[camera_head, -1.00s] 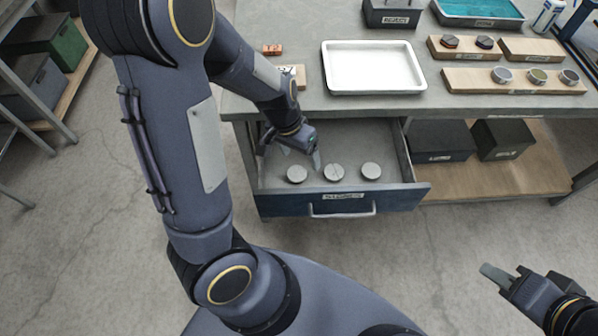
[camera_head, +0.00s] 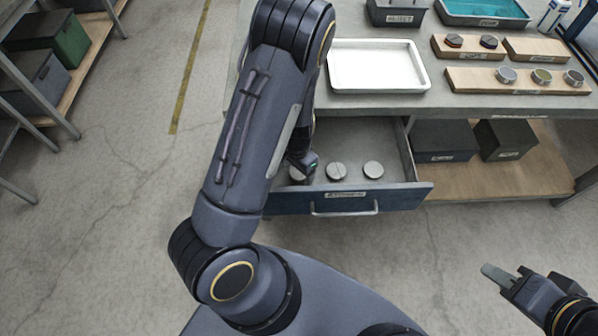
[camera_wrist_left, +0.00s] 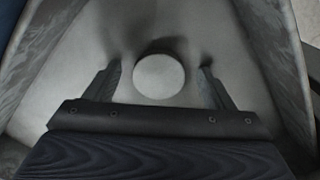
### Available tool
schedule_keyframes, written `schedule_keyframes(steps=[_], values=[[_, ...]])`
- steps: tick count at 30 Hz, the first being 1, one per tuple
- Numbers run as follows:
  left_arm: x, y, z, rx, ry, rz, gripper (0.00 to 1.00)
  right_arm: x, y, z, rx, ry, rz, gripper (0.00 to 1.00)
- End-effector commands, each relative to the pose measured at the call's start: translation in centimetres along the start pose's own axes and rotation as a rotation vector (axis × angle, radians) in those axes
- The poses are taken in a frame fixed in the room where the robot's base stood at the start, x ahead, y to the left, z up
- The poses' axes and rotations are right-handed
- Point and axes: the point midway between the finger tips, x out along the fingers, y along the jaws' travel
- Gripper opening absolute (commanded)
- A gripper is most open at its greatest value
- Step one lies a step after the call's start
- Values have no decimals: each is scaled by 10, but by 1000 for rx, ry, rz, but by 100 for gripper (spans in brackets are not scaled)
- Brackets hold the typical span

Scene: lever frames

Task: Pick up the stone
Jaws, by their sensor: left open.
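Three round grey stones lie in the open drawer (camera_head: 391,146) in the head view: a left one (camera_head: 296,175) partly hidden by my arm, a middle one (camera_head: 336,172) and a right one (camera_head: 373,170). My left gripper (camera_head: 304,172) reaches down into the drawer at the left stone. In the left wrist view, a pale round stone (camera_wrist_left: 159,76) lies between the two spread fingers of my left gripper (camera_wrist_left: 160,84), with gaps on both sides. My right gripper (camera_head: 497,278) is apart from the drawer, at the lower right.
The bench top above the drawer holds a white tray (camera_head: 378,88), wooden boards with round pieces (camera_head: 507,75), a dark bin (camera_head: 397,14) and a teal tray (camera_head: 482,21). The drawer walls stand close around my left gripper. Dark boxes (camera_head: 443,141) sit on the lower shelf.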

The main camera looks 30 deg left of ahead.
Motion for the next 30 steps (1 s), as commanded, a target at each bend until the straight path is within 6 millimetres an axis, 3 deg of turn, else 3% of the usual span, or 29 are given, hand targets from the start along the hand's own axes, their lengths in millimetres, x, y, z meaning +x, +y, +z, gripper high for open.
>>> schedule_keyframes(steps=[7,18,26,30], values=[[1,0,0,-1,1,1,74,0,0,0,0,0,0,33],[0,0,0,-1,1,1,27,0,0,0,0,0,0,33],[-4,0,-1,0,2,1,27,-1,0,0,0,0,0,33],[-24,1,-2,1,5,0,27,-3,-1,-2,0,0,0,33]])
